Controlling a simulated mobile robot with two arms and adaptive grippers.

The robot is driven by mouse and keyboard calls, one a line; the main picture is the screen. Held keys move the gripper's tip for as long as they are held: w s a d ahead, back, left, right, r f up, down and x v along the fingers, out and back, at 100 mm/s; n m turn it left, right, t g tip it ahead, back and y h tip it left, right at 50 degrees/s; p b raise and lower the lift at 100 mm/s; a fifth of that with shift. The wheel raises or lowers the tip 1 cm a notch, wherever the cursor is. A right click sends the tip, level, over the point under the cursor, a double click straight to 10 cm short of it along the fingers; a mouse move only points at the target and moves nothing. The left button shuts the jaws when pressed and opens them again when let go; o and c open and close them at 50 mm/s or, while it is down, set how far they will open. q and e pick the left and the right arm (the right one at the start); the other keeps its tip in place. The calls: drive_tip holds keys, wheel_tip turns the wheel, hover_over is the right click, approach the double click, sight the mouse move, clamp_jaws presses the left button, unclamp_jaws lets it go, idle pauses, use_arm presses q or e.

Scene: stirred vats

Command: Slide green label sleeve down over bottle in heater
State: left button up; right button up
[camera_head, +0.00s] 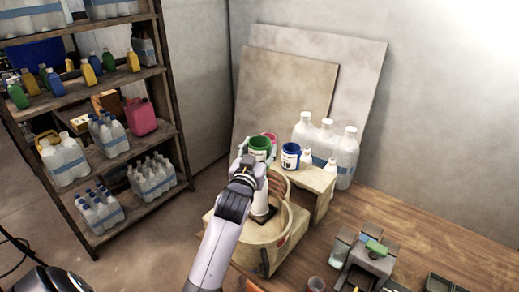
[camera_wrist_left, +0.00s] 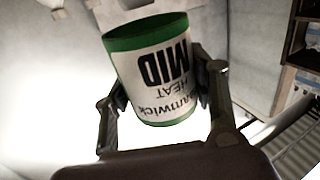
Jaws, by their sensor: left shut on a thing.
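The green label sleeve (camera_head: 260,144) is a white cylinder with green bands. In the left wrist view the sleeve (camera_wrist_left: 152,68) shows the words MID and HEAT and sits tilted between the two fingers. A pale bottle (camera_head: 263,208) with a dark lower part stands in the tub, below the gripper and partly hidden by my arm. I cannot tell from here whether the sleeve is directly over the bottle. My right gripper is not in view.
A red-rimmed item shows behind the sleeve. Large clear bottles (camera_head: 347,150) stand beyond.

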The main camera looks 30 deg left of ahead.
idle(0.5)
use_arm(q)
drive_tip(key=shift+f+b, duration=1.15)
drive_tip(key=shift+f, duration=0.55)
drive_tip(key=shift+f+b, duration=2.15)
drive_tip(key=shift+f, duration=1.1)
drive_tip(key=o, duration=0.8)
